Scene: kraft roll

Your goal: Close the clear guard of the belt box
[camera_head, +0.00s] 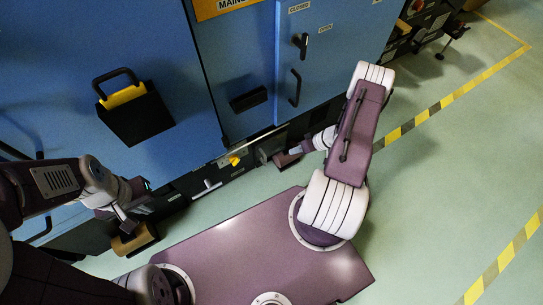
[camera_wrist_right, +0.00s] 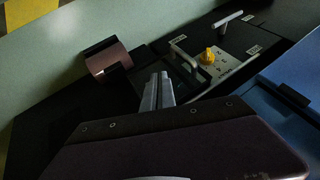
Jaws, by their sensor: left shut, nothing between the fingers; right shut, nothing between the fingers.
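The belt box is probably the low dark unit at the foot of the blue machine, with a small metal plate and a yellow knob (camera_head: 234,160); the knob also shows in the right wrist view (camera_wrist_right: 208,57). A thin grey handle (camera_wrist_right: 184,50) stands beside the knob, over a dark area. I cannot clearly make out the clear guard or its angle. My right gripper (camera_wrist_right: 157,92) is shut and empty over the dark area, left of the knob; its contact is unclear. My left gripper (camera_head: 122,222) is shut and empty low in front of the machine.
A brown-purple cylinder (camera_wrist_right: 108,60) lies left of my right fingers in the wrist view. The blue cabinet (camera_head: 245,60) has handles and a black box (camera_head: 135,118) jutting out. Green floor (camera_head: 440,170) with striped tape is open to the right.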

